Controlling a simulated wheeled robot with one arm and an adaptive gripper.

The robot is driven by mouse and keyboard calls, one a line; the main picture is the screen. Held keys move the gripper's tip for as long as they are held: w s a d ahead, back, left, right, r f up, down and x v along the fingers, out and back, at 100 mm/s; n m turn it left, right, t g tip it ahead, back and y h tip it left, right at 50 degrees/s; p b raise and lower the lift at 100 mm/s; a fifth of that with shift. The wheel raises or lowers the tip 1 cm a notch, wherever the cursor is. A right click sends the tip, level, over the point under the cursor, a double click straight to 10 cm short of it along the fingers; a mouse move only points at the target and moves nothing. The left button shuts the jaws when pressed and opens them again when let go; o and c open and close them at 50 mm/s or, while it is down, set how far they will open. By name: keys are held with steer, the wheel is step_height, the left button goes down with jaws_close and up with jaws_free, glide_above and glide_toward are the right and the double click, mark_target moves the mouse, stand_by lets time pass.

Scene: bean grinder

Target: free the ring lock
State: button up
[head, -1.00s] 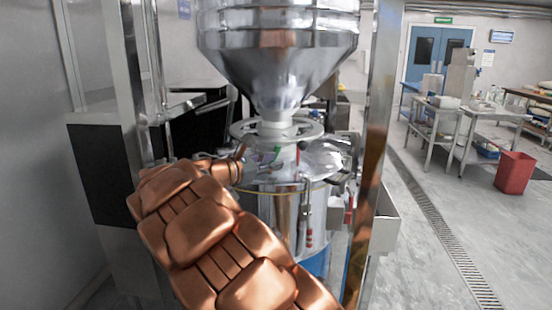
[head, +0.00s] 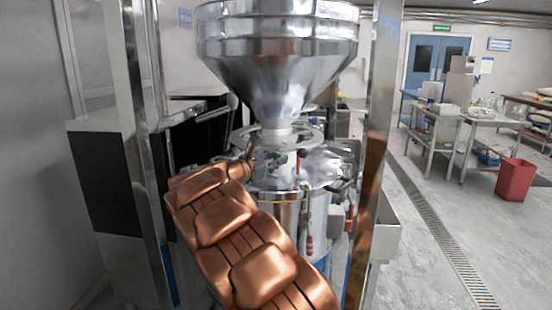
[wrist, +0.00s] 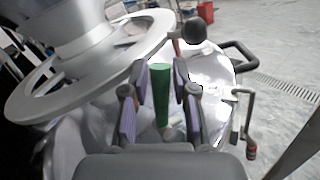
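A pale grey spoked ring (wrist: 130,75) fills the left of the wrist view; in the head view the ring (head: 309,134) sits below the hopper's neck. A green handle (wrist: 161,95) stands upright beside the ring. My gripper (wrist: 161,82) is open, with one finger on each side of the green handle and a small gap showing on both sides. I cannot tell which part is the lock itself.
A steel hopper (head: 278,60) hangs above, over a shiny drum (head: 290,205). A black ball knob (wrist: 195,32) and a black loop handle (wrist: 240,58) lie beyond my fingers. Steel posts (head: 372,150) frame the machine. Open floor lies to the right.

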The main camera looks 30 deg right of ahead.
jaws_close()
stand_by(0.5)
